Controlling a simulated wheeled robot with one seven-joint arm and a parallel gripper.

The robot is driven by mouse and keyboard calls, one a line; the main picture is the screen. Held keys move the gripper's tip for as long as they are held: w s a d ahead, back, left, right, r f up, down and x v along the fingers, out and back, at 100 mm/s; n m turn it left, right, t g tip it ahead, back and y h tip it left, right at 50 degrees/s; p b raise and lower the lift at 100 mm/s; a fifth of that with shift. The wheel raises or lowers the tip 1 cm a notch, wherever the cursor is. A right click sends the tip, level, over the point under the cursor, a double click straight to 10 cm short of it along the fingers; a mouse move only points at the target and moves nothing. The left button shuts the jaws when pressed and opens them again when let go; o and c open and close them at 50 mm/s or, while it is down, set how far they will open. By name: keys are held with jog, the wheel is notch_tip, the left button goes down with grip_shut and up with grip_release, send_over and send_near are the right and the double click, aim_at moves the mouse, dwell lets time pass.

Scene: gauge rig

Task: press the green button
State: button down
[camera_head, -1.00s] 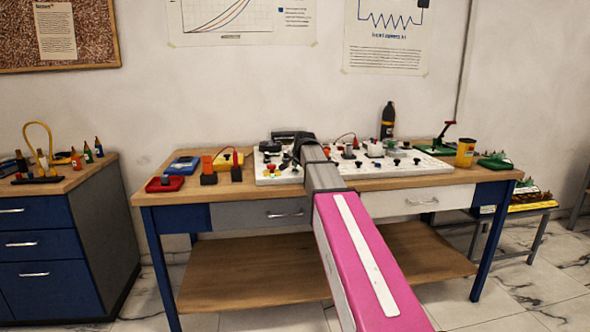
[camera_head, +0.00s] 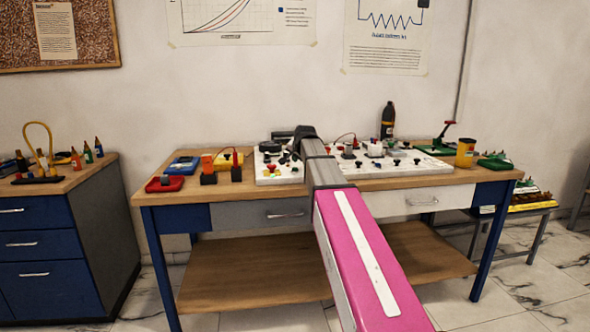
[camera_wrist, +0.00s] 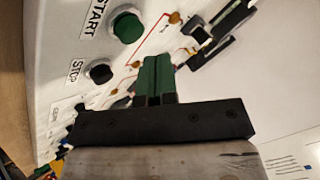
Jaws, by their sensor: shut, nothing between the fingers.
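The green button (camera_wrist: 127,27) is a round dome in a pale collar beside a START label, at the upper left of the wrist view. My gripper (camera_wrist: 157,62) shows its two green-faced fingers shut together, with nothing between them. The fingers are below and to the right of the button in that view, apart from it. In the head view my arm reaches over the white board (camera_head: 420,168), and the green button cannot be made out there.
A black button (camera_wrist: 100,73) marked STOP lies near the green one. Dark switch-like parts (camera_wrist: 215,45) sit on the board right of my fingers. In the head view, a red box (camera_head: 165,184) and a dark bottle (camera_head: 388,118) stand on the bench.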

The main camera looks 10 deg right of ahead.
jog(key=shift+r, duration=2.3)
